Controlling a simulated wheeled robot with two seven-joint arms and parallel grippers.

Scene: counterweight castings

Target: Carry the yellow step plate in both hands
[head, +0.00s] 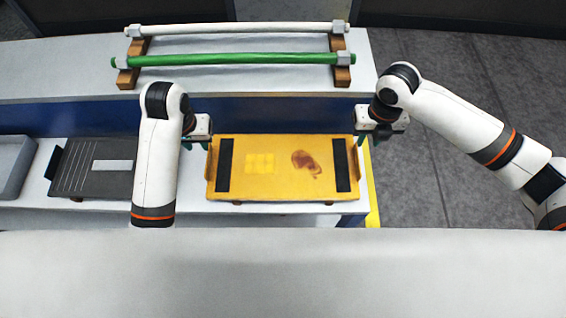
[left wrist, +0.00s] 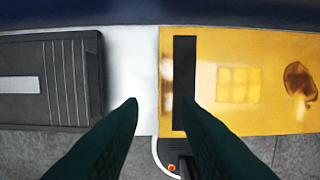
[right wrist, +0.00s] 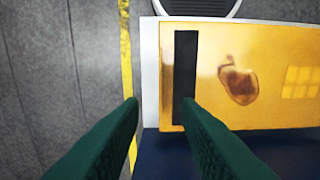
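The yellow step plate (head: 282,186) lies flat on the white bench, with a black strip near each end, a brown stain and a paler square patch. It also shows in the left wrist view (left wrist: 220,105) and the right wrist view (right wrist: 270,55). My left gripper (head: 197,143) is at the plate's left end; its two dark green fingers (left wrist: 161,105) are apart, and the plate's edge shows between them. My right gripper (head: 372,136) is at the right end, its fingers (right wrist: 160,104) also apart with the plate edge between. I cannot tell their exact height above the plate.
A dark grey ribbed plate (head: 100,180) lies left of the yellow plate, and a grey tray (head: 12,165) is further left. Behind, a green bar (head: 230,59) and a white bar (head: 230,28) rest on wooden blocks. A yellow floor line (right wrist: 125,60) runs beside the bench's right end.

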